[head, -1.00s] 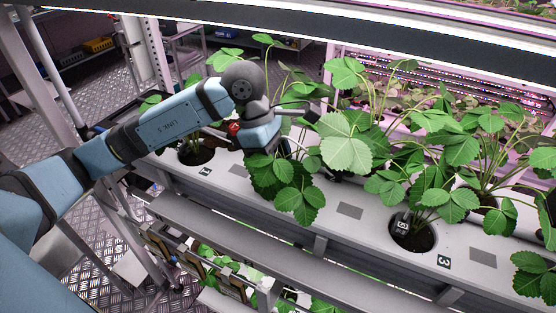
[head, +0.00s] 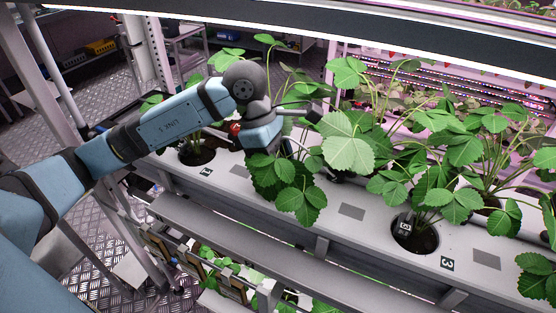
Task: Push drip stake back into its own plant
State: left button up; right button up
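My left arm comes in from the left over the white planting gutter (head: 262,203). My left gripper (head: 304,119) is among the leaves of the middle strawberry plant (head: 297,190). Leaves cover much of its fingers, so I cannot tell whether it is open or shut, or whether it holds anything. A small dark tag marked with a number (head: 404,225) stands in the pot hole (head: 420,240) of the plant on the right, beside the label 3 (head: 447,264). It may belong to a drip stake; its lower part is hidden. My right gripper is not in view.
Another plant grows from a pot hole (head: 197,155) on the left, near a numbered label (head: 206,171). Dense foliage (head: 465,150) fills the right side. A light bar (head: 330,35) crosses above. A lower shelf (head: 235,246) runs in front of the gutter.

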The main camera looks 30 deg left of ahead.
aim_at(278, 183)
pick_arm(q)
jog(key=shift+f+b, duration=0.55)
jog(key=shift+b, duration=0.45)
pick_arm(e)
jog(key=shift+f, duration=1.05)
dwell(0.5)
pick_arm(q)
jog(key=shift+f, duration=0.15)
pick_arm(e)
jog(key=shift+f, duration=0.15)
pick_arm(q)
jog(key=shift+f+b, duration=0.65)
jog(key=shift+b, duration=0.15)
jog(key=shift+f+b, duration=1.25)
jog(key=shift+f, duration=0.05)
jog(key=o, duration=1.3)
jog(key=shift+o, duration=0.4)
jog(key=shift+r, duration=0.2)
jog(key=shift+r+p, duration=0.55)
jog(key=shift+r, duration=0.2)
jog(key=shift+r+p, duration=0.95)
jog(key=shift+r, duration=1.35)
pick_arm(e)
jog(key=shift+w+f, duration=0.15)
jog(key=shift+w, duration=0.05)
